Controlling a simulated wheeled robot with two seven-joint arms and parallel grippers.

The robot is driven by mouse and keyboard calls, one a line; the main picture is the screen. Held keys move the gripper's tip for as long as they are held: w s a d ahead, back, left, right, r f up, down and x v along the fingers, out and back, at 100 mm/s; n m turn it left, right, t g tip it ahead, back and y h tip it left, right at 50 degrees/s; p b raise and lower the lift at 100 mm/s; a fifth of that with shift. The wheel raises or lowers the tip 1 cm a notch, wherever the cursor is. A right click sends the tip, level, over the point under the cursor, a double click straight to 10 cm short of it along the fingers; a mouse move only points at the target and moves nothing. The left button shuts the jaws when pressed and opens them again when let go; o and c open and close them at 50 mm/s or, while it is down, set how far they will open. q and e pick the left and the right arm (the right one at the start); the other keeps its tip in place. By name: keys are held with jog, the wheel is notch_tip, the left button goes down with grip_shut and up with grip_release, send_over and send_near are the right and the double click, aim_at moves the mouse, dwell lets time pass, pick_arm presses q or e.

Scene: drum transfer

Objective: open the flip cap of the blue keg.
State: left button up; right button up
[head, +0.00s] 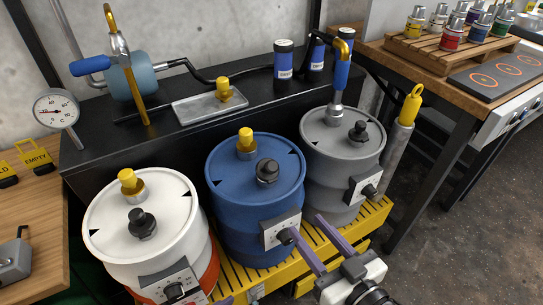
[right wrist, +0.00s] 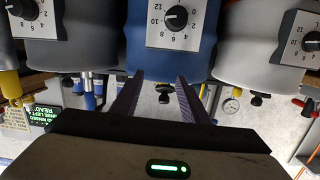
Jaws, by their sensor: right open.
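The blue keg (head: 230,200) stands upright between the white and grey kegs. Its top carries a yellow cap (head: 246,138) on a silver neck and a black cap (head: 267,171) nearer the front; both look seated. A dial box (head: 281,231) is on its front; the dial also shows in the right wrist view (right wrist: 177,17). My right gripper (head: 304,227) is open and empty, low in front of the keg near the dial box, below the lid. In the right wrist view, its fingers (right wrist: 160,78) point towards the keg. Only a purple tip of my left gripper (head: 226,300) shows at the bottom edge.
A white keg (head: 105,225) is on the left, a grey keg (head: 318,165) on the right, with a blue-handled tap standing in its lid. A black bench (head: 215,125) runs behind. A yellow slatted platform (head: 373,215) lies under the kegs. Open floor (head: 470,220) is on the right.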

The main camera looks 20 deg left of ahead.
aim_at(276, 169)
jog(key=w+a+r+n+g+y+p, duration=0.2)
jog(key=w+r+n+g+y, duration=0.15)
jog(key=r+n, duration=0.35)
jog(key=shift+m+t+y, duration=0.35)
jog(key=shift+m, duration=0.25)
jog(key=x, duration=0.6)
jog(key=r+x, duration=0.1)
jog(key=x, duration=0.2)
jog(key=shift+b, duration=0.3)
pick_arm(q)
jog(key=shift+w+r, duration=0.3)
jog(key=shift+r, duration=0.55)
pick_arm(e)
jog(key=shift+w+a, duration=0.3)
jog(key=shift+a, duration=0.35)
jog(key=c, duration=0.9)
pick_arm(q)
jog(key=shift+w+r, duration=0.15)
jog(key=shift+w, duration=0.1)
pick_arm(e)
jog(key=shift+f, duration=0.1)
grip_shut()
